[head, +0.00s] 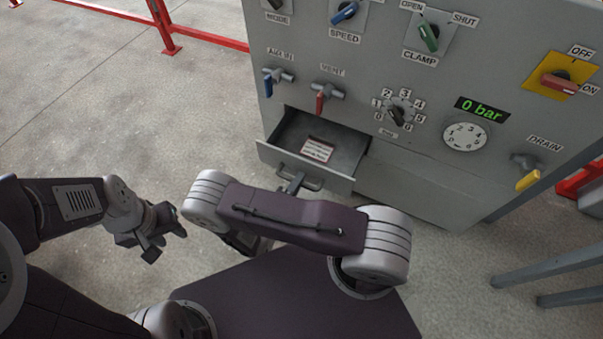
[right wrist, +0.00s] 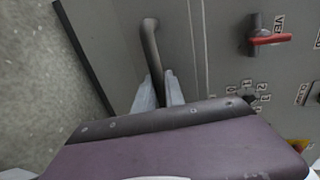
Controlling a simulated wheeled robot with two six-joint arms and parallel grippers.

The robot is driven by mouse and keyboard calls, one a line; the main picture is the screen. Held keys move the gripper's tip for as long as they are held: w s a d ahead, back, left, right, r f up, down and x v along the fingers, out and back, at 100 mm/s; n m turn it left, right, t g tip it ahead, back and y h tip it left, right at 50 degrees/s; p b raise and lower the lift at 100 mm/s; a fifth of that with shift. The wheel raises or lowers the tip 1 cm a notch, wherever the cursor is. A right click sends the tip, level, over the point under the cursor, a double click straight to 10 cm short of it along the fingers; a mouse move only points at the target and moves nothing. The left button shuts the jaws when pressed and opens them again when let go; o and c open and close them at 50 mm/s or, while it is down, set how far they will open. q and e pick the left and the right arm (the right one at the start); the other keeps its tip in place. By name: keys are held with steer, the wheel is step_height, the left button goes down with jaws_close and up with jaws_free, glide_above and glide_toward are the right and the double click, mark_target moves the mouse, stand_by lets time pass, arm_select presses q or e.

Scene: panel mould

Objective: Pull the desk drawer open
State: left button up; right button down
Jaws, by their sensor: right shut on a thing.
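The grey drawer (head: 345,164) at the bottom of the panel stands partly open, pulled out toward me. A card with red and white print (head: 316,150) lies inside it. Its bar handle (head: 312,184) is on the drawer front; it also shows in the right wrist view (right wrist: 150,45). My right gripper (head: 291,186) is shut on the handle, and its fingers (right wrist: 160,92) close around the bar in the right wrist view. My right forearm covers part of the space below the drawer. My left gripper (head: 160,238) hangs in free air at the left, away from the drawer; its finger gap is unclear.
The grey panel (head: 420,170) carries knobs, a gauge (head: 465,137), a red vent valve (head: 323,98), a blue air valve (head: 272,80) and a yellow drain valve (head: 528,180). Grey legs (head: 550,265) stand at the right. Floor at the left is clear up to a red rail (head: 170,30).

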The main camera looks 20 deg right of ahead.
arm_select(q)
steer(key=shift+s+a, duration=0.1)
arm_select(e)
steer(key=shift+s+a, duration=0.25)
steer(key=c, duration=1.4)
jaws_free()
arm_select(q)
steer(key=shift+r, duration=0.1)
